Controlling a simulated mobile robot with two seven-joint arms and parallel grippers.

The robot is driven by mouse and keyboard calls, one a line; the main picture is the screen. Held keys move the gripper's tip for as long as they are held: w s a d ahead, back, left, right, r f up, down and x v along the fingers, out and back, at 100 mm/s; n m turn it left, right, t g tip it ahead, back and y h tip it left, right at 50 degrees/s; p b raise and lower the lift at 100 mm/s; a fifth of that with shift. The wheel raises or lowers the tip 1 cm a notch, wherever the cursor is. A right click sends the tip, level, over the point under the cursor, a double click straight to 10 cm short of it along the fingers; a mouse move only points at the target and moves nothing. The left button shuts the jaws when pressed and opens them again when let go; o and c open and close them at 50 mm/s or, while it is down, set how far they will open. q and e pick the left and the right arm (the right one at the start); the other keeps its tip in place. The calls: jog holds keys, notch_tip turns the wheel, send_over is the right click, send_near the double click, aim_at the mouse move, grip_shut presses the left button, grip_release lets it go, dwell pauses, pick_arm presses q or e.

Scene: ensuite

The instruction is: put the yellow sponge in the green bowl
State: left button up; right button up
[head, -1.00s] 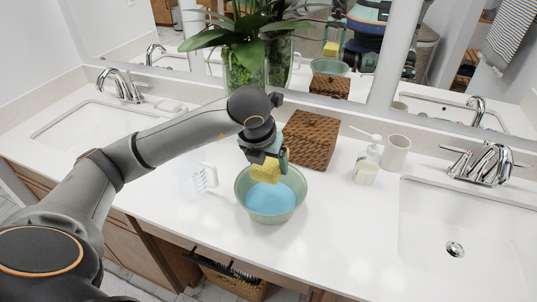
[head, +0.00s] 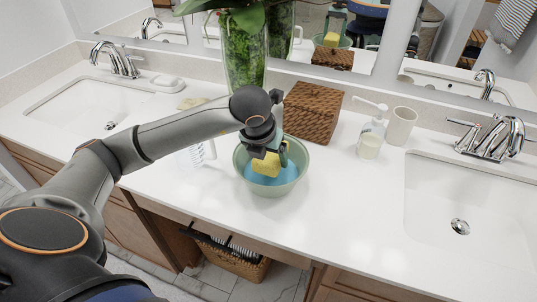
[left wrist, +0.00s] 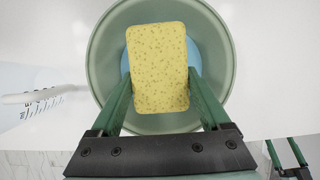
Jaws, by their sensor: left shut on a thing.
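The yellow sponge (head: 267,164) is held in my left gripper (head: 270,153), which is shut on it. The green bowl (head: 243,182) stands on the white counter, with a blue inside bottom. In the head view the sponge is at the bowl's opening, its lower part over the blue bottom. In the left wrist view the sponge (left wrist: 158,68) lies between the green fingers of my left gripper (left wrist: 160,85), in front of the bowl (left wrist: 105,55). I cannot tell whether the sponge touches the bowl.
A brown woven box (head: 313,112) stands just behind the bowl. A soap dispenser (head: 371,138) and a cup (head: 401,126) stand to the right, near the right sink (head: 470,200). The counter in front is clear.

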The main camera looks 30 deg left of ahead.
aim_at(268, 155)
pick_arm(q)
jog(key=o, duration=1.2)
jog(key=shift+c, duration=0.2)
notch_tip(268, 155, up, 7)
jog(key=p, duration=0.4)
jog(key=shift+r, duration=0.1)
